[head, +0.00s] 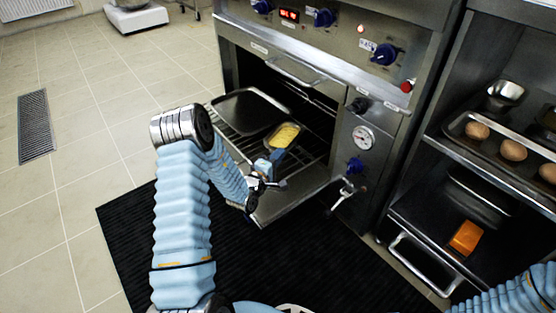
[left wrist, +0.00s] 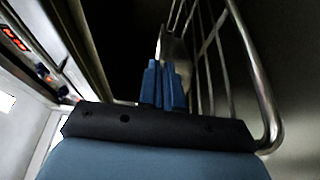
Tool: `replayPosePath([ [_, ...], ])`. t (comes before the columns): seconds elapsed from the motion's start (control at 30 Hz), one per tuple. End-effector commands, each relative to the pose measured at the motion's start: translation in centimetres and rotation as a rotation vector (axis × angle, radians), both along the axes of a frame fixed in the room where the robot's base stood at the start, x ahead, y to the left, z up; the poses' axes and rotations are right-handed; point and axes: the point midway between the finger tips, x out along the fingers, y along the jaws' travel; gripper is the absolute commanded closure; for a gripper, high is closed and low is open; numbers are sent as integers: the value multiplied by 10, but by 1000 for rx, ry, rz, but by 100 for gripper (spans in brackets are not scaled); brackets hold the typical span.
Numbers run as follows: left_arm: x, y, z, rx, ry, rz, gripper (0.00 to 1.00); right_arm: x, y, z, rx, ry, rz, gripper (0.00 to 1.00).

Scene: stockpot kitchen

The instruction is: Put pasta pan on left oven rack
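The pasta pan (head: 284,134), a small metal pan with yellow pasta, is in the open oven, over the front right part of the wire rack (head: 238,147). My left gripper (head: 276,156) reaches in from the front, with its blue fingers at the pan's near end. In the left wrist view the fingers (left wrist: 164,84) are close together, with a pale metal strip just beyond them. They look shut on the pan's near end, though the grip itself is hidden. I cannot tell whether the pan touches the rack. My right gripper is out of view.
A dark empty tray (head: 250,109) lies on the rack left of the pan. The lowered oven door (head: 290,204) is in front. A shelf on the right holds a tray (head: 456,127) with several brown round items. An orange block (head: 466,237) lies lower down.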

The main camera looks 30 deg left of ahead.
Motion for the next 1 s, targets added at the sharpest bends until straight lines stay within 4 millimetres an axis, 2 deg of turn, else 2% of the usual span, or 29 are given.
replayPosePath([
  [0.07,1,0,-8,2,-6,1,100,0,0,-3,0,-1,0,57],
  [0.3,1,0,-7,2,-7,0,100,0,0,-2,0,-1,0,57],
  [0.83,-2,1,-25,3,8,2,100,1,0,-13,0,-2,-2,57],
  [0.9,-3,1,-28,2,15,3,85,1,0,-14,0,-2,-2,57],
  [1.0,-3,2,-29,3,16,4,70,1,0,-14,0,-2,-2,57],
])
